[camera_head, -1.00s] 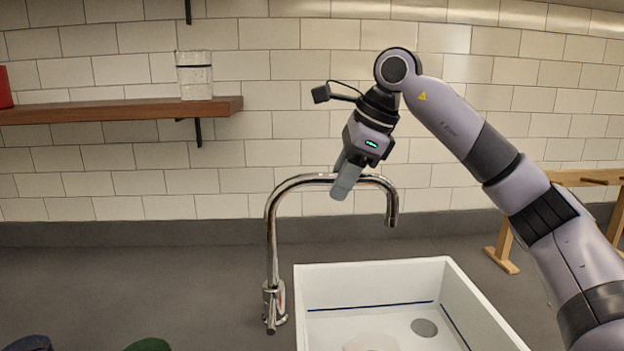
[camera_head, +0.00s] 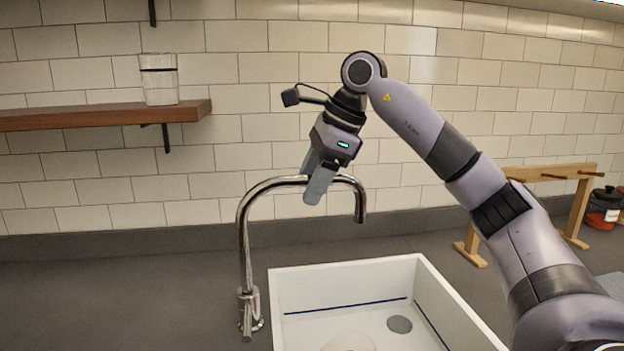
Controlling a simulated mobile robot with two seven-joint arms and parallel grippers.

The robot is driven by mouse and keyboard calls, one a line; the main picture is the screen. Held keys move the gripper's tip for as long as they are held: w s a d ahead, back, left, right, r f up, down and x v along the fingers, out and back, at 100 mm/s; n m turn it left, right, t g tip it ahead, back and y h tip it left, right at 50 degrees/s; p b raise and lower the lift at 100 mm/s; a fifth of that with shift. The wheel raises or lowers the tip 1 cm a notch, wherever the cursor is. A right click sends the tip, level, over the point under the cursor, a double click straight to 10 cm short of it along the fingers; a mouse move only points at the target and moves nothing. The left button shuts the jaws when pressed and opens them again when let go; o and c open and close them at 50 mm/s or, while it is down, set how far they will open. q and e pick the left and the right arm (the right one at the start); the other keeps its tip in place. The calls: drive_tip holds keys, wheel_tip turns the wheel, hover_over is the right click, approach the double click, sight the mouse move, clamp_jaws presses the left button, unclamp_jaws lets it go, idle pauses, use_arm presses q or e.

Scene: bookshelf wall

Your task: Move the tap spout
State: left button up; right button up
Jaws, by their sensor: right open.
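The chrome tap (camera_head: 243,240) stands on the grey counter at the left side of the white sink. Its curved spout (camera_head: 268,185) arches to the right, with the outlet end (camera_head: 360,207) pointing down over the back of the sink. My right gripper (camera_head: 314,190) comes down from above at the top of the arch. Its fingers are open and overlap the spout's horizontal stretch, hiding a short part of it. I cannot tell whether they touch it. My left gripper is not in view.
The white sink (camera_head: 337,271) holds a pale round thing, partly cut off. The counter left of the tap is clear.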

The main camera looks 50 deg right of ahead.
drive_tip(key=p+v, duration=0.1)
drive_tip(key=v, duration=0.5)
drive_tip(key=shift+s+d+r, duration=0.1)
drive_tip(key=shift+s+r, duration=0.15)
drive_tip(key=shift+r, duration=0.2)
